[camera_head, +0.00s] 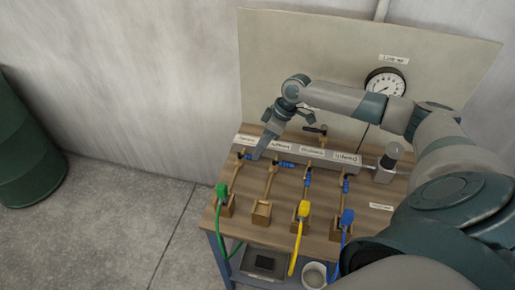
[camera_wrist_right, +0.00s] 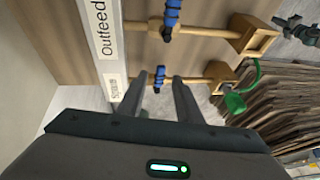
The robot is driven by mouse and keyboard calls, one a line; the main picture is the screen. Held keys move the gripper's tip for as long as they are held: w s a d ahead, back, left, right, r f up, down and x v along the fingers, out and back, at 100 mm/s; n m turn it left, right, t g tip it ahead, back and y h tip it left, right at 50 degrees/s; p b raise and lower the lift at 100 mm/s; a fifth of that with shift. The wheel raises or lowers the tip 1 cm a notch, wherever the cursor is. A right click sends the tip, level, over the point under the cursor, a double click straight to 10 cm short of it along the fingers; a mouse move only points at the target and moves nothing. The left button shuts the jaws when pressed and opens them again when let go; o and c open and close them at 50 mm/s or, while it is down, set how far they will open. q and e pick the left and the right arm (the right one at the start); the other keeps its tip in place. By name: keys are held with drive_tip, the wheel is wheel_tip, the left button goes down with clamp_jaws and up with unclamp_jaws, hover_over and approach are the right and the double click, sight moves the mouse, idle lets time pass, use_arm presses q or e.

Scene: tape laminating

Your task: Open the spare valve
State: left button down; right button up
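The spare valve's blue handle (camera_wrist_right: 160,76) lies across its brass pipe, which ends at a green hose connector (camera_wrist_right: 235,103). In the head view this handle (camera_head: 245,157) is at the left end of the valve row, under the leftmost label. My right gripper (camera_wrist_right: 158,82) points down at it, open. In the wrist view the handle appears between the fingertips; I cannot tell whether they touch it. In the head view the right gripper (camera_head: 259,150) hangs over the grey manifold's left end. My left gripper is out of view.
The Outfeed valve's blue handle (camera_wrist_right: 171,18) is close beside, also across its pipe. Two further blue handles (camera_head: 307,178) lie along their pipes. Yellow (camera_head: 303,210) and blue (camera_head: 347,217) hose connectors stand at the table's front. A gauge (camera_head: 385,84) is on the back panel.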

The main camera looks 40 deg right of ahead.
drive_tip(key=shift+x, duration=1.1)
drive_tip(key=shift+c, duration=0.4)
clamp_jaws()
drive_tip(key=shift+w, duration=0.1)
